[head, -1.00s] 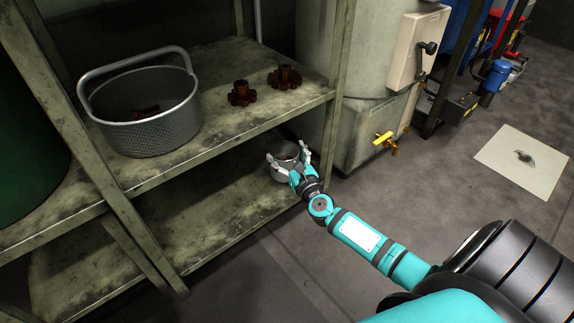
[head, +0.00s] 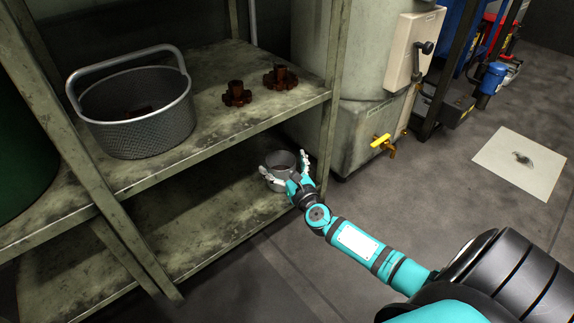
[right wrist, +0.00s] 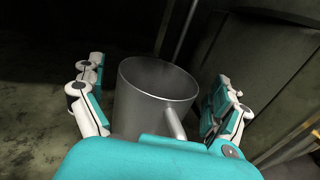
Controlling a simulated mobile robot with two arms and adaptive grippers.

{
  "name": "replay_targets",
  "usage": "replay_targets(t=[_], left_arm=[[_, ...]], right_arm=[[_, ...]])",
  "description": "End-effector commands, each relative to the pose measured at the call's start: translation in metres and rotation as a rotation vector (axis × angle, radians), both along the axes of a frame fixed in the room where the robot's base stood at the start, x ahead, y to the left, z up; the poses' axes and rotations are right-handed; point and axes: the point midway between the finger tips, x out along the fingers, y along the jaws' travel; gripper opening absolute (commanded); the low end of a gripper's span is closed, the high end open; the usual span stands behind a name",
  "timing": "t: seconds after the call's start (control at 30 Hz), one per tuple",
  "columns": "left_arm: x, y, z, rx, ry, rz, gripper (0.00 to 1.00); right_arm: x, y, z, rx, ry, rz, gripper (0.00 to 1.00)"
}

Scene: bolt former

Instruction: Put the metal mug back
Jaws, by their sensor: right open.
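The metal mug (head: 281,161) is a grey cylinder standing upright on the lower shelf (head: 190,225) of the rack, near its right end. In the right wrist view the mug (right wrist: 155,88) shows its open rim, with its handle toward my palm. My right gripper (head: 286,168) reaches in from the right and is around the mug. Its fingers (right wrist: 158,95) stand open on both sides of the mug, with visible gaps. The lower part of the mug is hidden behind my palm. My left gripper is out of view.
The upper shelf (head: 215,110) above the mug holds a perforated metal basket (head: 140,125) and two rusty valve-like parts (head: 237,95), (head: 280,78). A rack post (head: 330,110) stands close to the right of my gripper. A yellow tap (head: 383,143) sticks out farther right. The lower shelf left of the mug is clear.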

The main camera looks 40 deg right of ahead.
Motion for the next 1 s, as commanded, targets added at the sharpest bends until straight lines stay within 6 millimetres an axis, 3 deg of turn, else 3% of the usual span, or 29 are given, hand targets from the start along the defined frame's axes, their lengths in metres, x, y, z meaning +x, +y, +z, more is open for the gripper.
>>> replay_targets(t=[0.17, 0.4, 0.6, 0.8, 1.0], left_arm=[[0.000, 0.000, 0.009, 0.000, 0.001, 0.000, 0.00], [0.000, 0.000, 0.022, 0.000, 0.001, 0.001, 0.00], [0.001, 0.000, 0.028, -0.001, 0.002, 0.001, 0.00], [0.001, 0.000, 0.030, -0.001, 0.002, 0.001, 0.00], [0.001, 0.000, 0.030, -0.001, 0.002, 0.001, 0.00]], right_arm=[[-0.020, 0.004, 0.002, 0.001, 0.005, 0.001, 1.00], [-0.072, 0.013, 0.003, 0.000, 0.005, 0.001, 1.00], [-0.105, 0.019, 0.003, -0.001, 0.002, 0.000, 1.00], [-0.118, 0.021, 0.002, 0.000, 0.001, 0.000, 1.00], [-0.118, 0.021, 0.002, 0.000, 0.000, 0.000, 1.00]])
